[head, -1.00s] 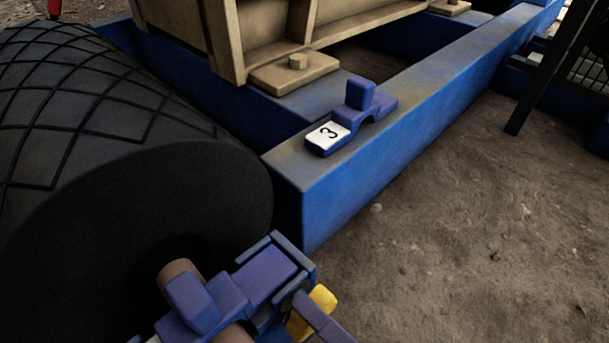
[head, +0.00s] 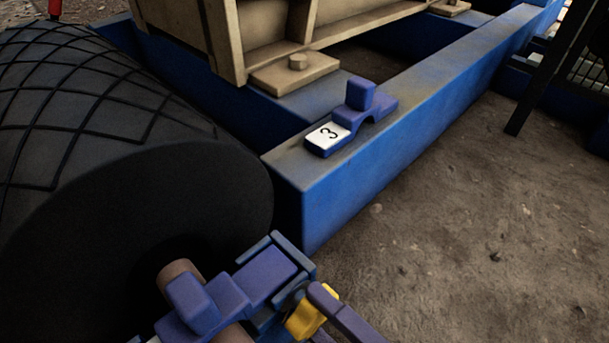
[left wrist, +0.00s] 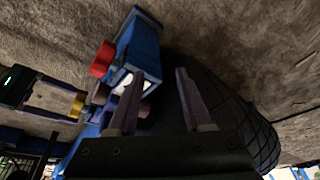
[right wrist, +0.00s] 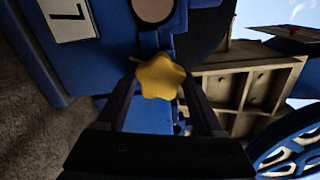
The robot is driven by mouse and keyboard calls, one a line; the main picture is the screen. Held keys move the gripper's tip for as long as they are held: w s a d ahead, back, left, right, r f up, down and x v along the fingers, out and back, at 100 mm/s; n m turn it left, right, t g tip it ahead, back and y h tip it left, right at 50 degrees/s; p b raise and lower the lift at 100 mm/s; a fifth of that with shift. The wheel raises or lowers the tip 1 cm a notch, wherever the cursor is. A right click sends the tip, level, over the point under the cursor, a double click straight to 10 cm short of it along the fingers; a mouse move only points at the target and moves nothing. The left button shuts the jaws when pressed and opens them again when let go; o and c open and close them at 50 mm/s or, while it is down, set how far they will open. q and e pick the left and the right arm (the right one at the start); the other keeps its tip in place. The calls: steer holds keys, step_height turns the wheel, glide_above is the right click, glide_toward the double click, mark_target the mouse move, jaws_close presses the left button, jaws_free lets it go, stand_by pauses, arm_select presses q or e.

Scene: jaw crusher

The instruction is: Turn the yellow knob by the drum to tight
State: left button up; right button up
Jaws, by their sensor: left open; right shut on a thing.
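The yellow star-shaped knob (right wrist: 160,77) sits between the fingertips of my right gripper (right wrist: 155,80) in the right wrist view, and the jaws are shut on it. In the head view the yellow knob (head: 305,318) shows partly at the bottom, behind a finger of my right gripper (head: 322,308), beside the blue bearing bracket. The black drum (head: 130,215) with its diamond tread fills the left. My left gripper (left wrist: 158,98) is open and empty in the left wrist view, in front of the drum (left wrist: 225,105). The left gripper is out of the head view.
A blue frame beam (head: 400,150) carries a purple block with a white "3" plate (head: 327,138). A purple bearing block (head: 215,300) holds the drum shaft. A red knob (left wrist: 103,59) shows in the left wrist view. Bare ground (head: 470,230) lies clear on the right.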

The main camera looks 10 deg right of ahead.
steer(key=o, duration=1.4)
steer(key=shift+s+d, duration=0.1)
steer(key=shift+s+d, duration=0.2)
steer(key=shift+s, duration=0.1)
steer(key=p+v, duration=0.1)
steer(key=v, duration=0.8)
